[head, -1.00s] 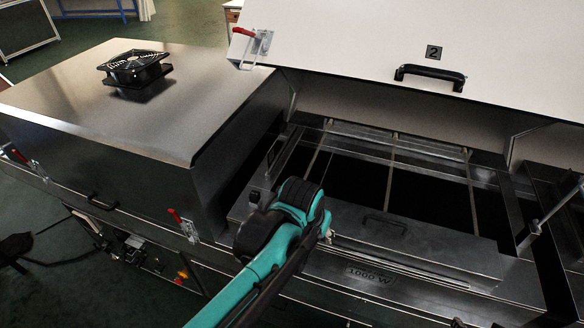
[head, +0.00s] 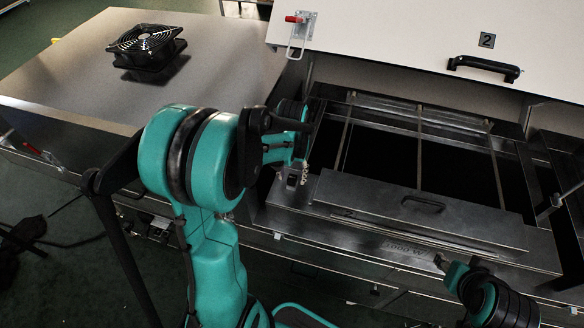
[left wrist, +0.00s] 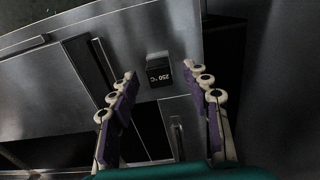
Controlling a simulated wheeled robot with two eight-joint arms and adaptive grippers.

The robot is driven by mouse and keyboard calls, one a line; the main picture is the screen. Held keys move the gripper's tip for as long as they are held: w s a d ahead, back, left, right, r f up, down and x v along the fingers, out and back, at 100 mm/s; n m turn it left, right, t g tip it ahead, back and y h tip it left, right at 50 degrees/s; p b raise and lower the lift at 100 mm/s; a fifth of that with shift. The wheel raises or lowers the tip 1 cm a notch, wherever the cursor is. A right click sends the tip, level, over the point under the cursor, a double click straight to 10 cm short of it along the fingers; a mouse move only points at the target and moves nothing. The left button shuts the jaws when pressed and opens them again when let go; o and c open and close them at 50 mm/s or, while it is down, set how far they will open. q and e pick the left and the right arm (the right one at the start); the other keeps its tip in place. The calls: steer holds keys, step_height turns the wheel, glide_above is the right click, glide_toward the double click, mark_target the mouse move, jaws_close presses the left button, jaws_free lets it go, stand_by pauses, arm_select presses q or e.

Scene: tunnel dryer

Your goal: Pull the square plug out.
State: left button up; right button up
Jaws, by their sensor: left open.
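A small dark square block marked "250 °C" (left wrist: 158,74), which looks like the square plug, stands on the steel dryer frame in the left wrist view. In the head view it shows as a small block (head: 292,179) at the left corner of the open dryer section. My left gripper (left wrist: 160,80) is open, its two pale fingers with purple pads on either side of the block in the picture. Contact with it does not show. In the head view my left gripper (head: 305,172) is partly hidden by its own arm. My right gripper (head: 441,263) is low at the right, its jaws unclear.
A steel cover with a handle (head: 423,204) lies beside the block, above a "1000 W" label. The raised white lid marked 2 (head: 400,35) stands behind the open section. A closed steel housing with a black fan (head: 146,46) is at the left.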

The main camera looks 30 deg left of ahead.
arm_select(q)
steer(key=shift+f, duration=1)
steer(key=shift+c, duration=0.3)
jaws_close()
